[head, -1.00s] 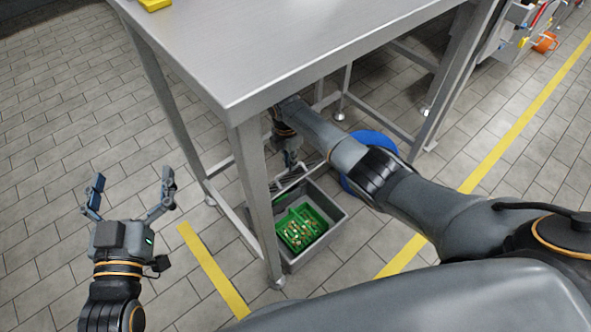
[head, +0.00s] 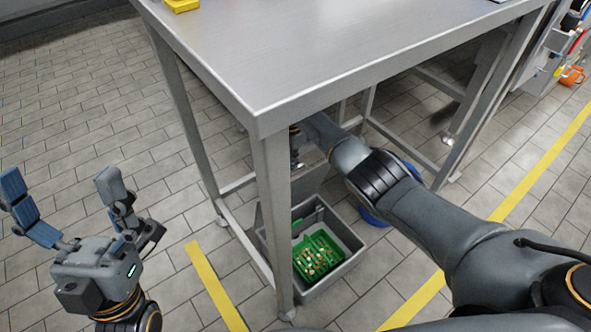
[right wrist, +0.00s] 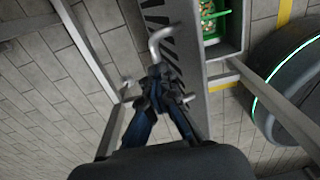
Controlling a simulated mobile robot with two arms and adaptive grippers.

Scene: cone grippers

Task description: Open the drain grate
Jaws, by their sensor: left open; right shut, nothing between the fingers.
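The drain grate (right wrist: 166,20) is a grey slotted metal strip in the right wrist view, running down beside a grey bin. A pale bent handle (right wrist: 157,46) stands at the grate. My right gripper (right wrist: 157,76) is shut and empty, its dark fingertips close to the handle's lower end; I cannot tell whether they touch. In the head view my right arm reaches under the table and its fingertips are hidden. My left gripper (head: 62,190) is open and empty, raised left of the table, well away from the grate.
The steel table (head: 330,50) and its front leg (head: 272,215) stand over the right arm's reach. The grey bin (head: 352,262) holds a green basket (head: 318,257) of small items. A blue round object (head: 374,216) is partly hidden behind my arm. Floor at left is clear.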

